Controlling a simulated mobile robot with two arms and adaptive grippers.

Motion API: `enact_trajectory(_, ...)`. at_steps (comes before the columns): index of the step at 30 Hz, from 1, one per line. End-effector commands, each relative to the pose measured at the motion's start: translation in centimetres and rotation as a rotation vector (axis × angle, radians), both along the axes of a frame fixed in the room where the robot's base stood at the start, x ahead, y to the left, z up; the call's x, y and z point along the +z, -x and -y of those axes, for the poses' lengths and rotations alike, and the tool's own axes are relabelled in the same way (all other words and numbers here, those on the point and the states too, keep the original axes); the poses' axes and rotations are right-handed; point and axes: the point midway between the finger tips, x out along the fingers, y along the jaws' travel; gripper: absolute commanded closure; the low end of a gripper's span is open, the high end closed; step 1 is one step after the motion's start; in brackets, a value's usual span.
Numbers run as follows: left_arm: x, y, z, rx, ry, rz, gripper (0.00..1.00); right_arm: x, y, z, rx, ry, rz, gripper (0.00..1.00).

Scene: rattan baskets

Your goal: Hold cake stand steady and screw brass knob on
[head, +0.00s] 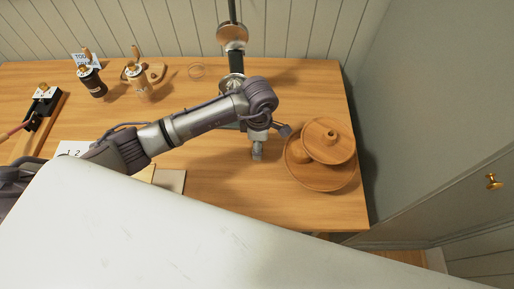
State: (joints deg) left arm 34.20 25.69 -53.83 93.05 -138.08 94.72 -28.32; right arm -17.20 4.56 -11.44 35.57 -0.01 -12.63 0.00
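The wooden cake stand (294,171) is at the right end of the table, a wide lower plate with a smaller upper plate (322,125) above it. A short post stands up from the upper plate. My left gripper (271,143) is just left of the stand, its fingers spread, with nothing seen between them. One finger points down and the other points toward the stand, close to its rim; I cannot tell whether it touches. A brass knob (492,181) shows at the far right against a grey panel; I cannot tell if it is the task's knob. My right gripper is not in view.
The wooden table (215,207) ends just right of the stand, near a grey wall. A dark upright with metal discs (232,36) stands behind my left arm. White paper lies beneath the arm.

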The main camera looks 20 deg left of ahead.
Motion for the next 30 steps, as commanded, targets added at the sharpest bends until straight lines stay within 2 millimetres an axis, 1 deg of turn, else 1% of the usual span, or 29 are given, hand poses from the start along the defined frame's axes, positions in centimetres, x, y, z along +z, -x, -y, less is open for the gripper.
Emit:
enact_trajectory(1, -0.5, 0.4, -0.1, 0.002, -0.001, -0.006, 0.38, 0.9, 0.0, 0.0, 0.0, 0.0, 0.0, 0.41)
enact_trajectory(3, -1.6, 0.2, 0.0, 0.002, 0.0, -0.003, 0.38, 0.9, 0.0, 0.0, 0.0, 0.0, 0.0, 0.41)
enact_trajectory(6, -2.5, 0.2, -0.1, 0.0, -0.001, -0.002, 0.38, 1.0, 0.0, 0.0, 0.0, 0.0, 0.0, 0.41)
enact_trajectory(9, -2.8, 0.1, -0.1, -0.001, 0.0, 0.001, 0.38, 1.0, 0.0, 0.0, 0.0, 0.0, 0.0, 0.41)
enact_trajectory(17, -2.8, 0.1, -0.1, -0.001, 0.0, 0.001, 0.38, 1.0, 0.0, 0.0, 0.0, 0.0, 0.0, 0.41)
enact_trajectory(18, -2.8, 0.1, -0.1, -0.001, 0.0, 0.001, 0.41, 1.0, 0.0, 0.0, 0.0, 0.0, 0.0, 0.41)
enact_trajectory(20, -2.8, 0.1, -0.1, -0.001, 0.0, 0.001, 0.51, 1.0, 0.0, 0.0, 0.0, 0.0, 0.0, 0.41)
enact_trajectory(21, -2.8, 0.1, -0.1, -0.001, 0.0, 0.001, 0.58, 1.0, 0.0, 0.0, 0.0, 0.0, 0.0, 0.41)
enact_trajectory(28, -2.8, 0.1, -0.1, 0.0, 0.0, 0.001, 0.96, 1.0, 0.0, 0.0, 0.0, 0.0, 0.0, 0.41)
enact_trajectory(29, -2.8, 0.1, -0.1, 0.0, 0.0, 0.001, 1.0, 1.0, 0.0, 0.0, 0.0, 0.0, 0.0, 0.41)
enact_trajectory(30, -2.8, 0.1, -0.1, 0.0, 0.0, 0.001, 1.0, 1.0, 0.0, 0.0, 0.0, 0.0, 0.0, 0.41)
